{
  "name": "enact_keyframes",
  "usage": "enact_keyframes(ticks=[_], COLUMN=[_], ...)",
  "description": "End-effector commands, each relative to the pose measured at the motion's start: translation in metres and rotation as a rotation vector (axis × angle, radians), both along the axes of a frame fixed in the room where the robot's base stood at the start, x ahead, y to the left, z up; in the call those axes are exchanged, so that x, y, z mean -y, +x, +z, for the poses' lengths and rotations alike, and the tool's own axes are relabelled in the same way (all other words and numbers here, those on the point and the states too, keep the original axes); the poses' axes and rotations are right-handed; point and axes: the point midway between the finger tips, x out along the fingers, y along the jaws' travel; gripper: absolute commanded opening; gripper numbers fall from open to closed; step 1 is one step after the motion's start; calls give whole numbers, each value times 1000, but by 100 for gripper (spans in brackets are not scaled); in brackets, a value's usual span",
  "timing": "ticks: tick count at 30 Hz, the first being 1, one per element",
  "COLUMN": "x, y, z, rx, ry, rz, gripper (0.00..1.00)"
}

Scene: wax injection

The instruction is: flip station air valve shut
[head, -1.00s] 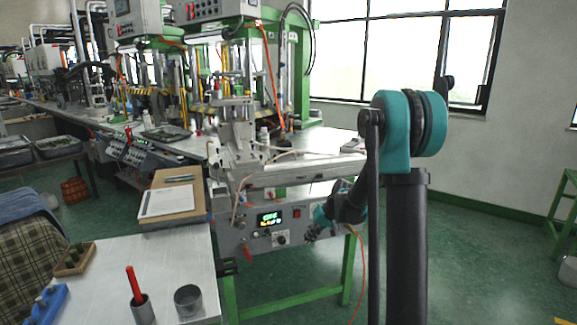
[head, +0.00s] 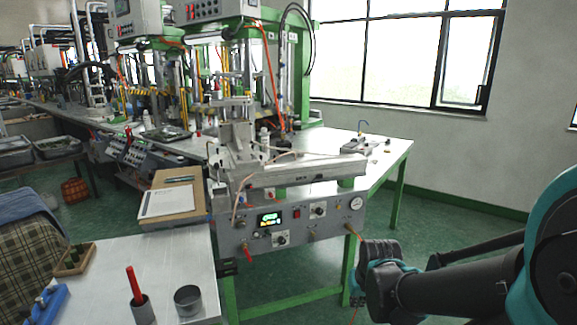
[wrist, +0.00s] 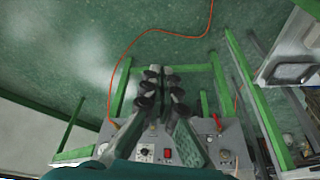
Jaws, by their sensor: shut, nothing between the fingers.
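The station's grey control panel (head: 290,222) faces me under the injection machine. A small red lever (head: 248,254), which looks like the air valve handle, sticks out below the panel's lower left, hanging down at a slant. The red lever also shows in the wrist view (wrist: 217,121), right of my fingers. My gripper (wrist: 160,72) is shut and empty, with its dark fingers together over the floor in front of the panel. In the head view, the end of my arm is low, right of the panel and well apart from the lever; the fingertips there are hard to make out.
An orange hose (wrist: 138,50) curves over the green floor. Green table legs (head: 348,260) stand below the panel. A metal table (head: 95,270) at the front left holds a cup with a red-handled tool (head: 134,287) and an empty cup (head: 187,300). Floor at right is free.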

Motion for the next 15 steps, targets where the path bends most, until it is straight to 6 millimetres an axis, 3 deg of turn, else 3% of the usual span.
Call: enact_keyframes(ticks=[3,7,11,15], x=[3,-2,-16,-36], y=[-7,10,49,100], z=[-3,4,17,27], rx=[5,4,-2,-8], ry=[-12,-1,28,67], rz=[-2,12,49,96], gripper=[0,0,0,0])
